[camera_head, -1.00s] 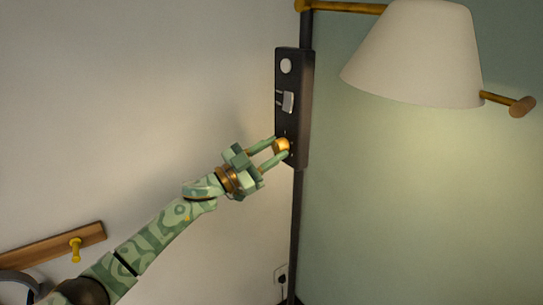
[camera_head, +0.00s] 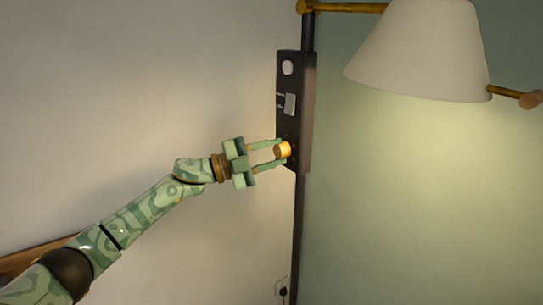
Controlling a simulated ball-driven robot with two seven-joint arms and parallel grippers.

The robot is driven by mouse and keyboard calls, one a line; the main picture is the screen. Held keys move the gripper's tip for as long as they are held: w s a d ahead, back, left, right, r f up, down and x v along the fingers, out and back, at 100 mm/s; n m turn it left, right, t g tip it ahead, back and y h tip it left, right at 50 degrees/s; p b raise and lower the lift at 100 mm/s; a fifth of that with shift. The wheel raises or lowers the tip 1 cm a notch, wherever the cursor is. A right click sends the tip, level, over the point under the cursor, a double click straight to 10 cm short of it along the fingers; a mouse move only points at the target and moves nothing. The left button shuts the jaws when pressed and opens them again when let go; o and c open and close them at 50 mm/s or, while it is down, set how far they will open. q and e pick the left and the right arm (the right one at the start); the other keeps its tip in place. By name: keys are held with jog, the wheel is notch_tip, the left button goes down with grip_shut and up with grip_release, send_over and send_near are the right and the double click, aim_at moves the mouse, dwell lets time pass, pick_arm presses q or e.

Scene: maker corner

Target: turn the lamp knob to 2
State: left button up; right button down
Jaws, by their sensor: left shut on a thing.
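The brass lamp knob (camera_head: 283,150) sits low on the black control panel (camera_head: 295,125), which is mounted on a dark post. My left gripper (camera_head: 279,154) comes in from the left, and its two green fingers are shut on the knob, one above and one below. The lamp (camera_head: 418,52) has a pale cone shade and a glow on the wall below it. Marks around the knob are too small to read, so I cannot tell its setting. My right gripper is not in view.
Above the knob, the panel carries a grey rocker switch (camera_head: 290,104) and a round white button (camera_head: 288,68). A wall socket (camera_head: 282,288) is near the post's foot. A wooden rail (camera_head: 22,262) is at the lower left, partly behind my arm.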

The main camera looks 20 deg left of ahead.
pick_arm(q)
jog(key=shift+m, duration=0.3)
jog(key=o, duration=1)
jog(key=shift+s+a+f, duration=0.2)
jog(key=shift+s+a, duration=0.05)
jog(key=shift+a, duration=0.2)
jog(key=b+v, duration=0.4)
jog(key=v, duration=1.1)
jog(key=shift+s+a+r+b, duration=0.15)
jog(key=shift+b, duration=0.2)
